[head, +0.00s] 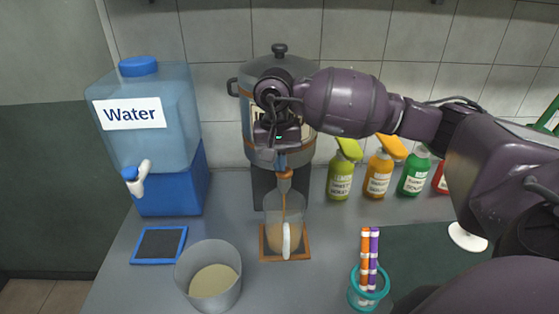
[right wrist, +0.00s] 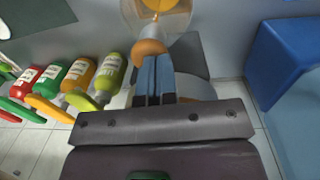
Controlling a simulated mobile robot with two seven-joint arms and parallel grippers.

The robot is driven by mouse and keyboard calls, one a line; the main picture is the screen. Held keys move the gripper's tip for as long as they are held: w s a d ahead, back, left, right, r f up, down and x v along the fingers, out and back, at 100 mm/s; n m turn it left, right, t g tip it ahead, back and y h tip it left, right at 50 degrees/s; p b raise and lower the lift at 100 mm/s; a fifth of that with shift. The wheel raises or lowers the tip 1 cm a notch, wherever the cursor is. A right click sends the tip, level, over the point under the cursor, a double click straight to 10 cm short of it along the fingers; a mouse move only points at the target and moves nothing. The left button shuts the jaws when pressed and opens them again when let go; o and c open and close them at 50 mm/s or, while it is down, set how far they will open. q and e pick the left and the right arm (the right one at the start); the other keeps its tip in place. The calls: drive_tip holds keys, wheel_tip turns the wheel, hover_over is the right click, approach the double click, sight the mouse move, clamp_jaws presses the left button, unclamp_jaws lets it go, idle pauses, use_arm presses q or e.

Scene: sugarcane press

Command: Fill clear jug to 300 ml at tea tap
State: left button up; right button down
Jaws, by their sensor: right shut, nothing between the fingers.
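The clear jug (head: 299,208) stands upright on a brown square coaster (head: 303,254) under the tea tap, its white handle facing me. Tan liquid is in its lower part, and a thin brown stream falls into it from the orange-brown tap (head: 285,183). The exact level against any marks cannot be read. My right gripper (head: 281,164) is shut and empty, pointing down just above the tap, at its lever area. In the right wrist view its blue fingers (right wrist: 152,80) are together beside the tap (right wrist: 150,47). My left gripper is not in view.
The steel tea urn (head: 282,68) stands behind my right arm. A blue water dispenser (head: 150,110) is at left, with a blue-framed pad (head: 160,244) and a grey tub (head: 209,274) in front. A teal cup (head: 367,292) with sticks is at front right. Several bottles (head: 341,178) line the back right.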

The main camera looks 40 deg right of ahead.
drive_tip(key=shift+s+a+f, duration=0.1)
drive_tip(key=shift+s+f, duration=0.1)
drive_tip(key=shift+f, duration=0.35)
idle(5.2)
wheel_tip(320, 180, up, 12)
drive_tip(key=shift+w+a, duration=0.15)
drive_tip(key=shift+w, duration=0.3)
idle(1.3)
